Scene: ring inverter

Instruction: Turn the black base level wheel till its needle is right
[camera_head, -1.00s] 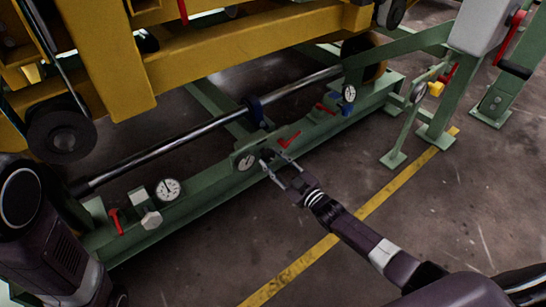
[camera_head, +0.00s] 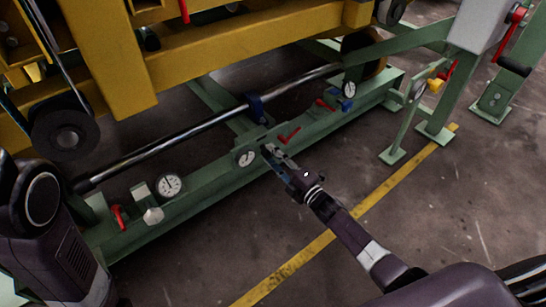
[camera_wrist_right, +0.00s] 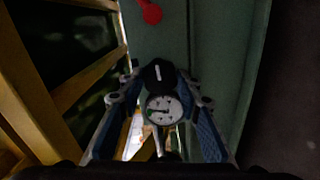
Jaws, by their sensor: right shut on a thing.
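The black wheel (camera_wrist_right: 158,73), with a pale mark on it, sits between the fingertips of my right gripper in the right wrist view. My right gripper (camera_wrist_right: 160,78) is shut on it, one finger on each side. In the head view my right gripper (camera_head: 270,150) reaches the green base beam and hides the wheel. The round white gauge (camera_head: 246,158) beside it also shows in the right wrist view (camera_wrist_right: 163,108). Its dark needle is too small to read surely. My left arm shows at the left edge, but its gripper is out of view.
Other white gauges (camera_head: 168,185) and (camera_head: 349,89) stand along the green beam (camera_head: 215,180). Red levers (camera_head: 289,136) and a pale hexagonal knob (camera_head: 153,215) are near. A steel shaft (camera_head: 190,132) runs behind, under the yellow frame (camera_head: 230,55). The floor in front is clear.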

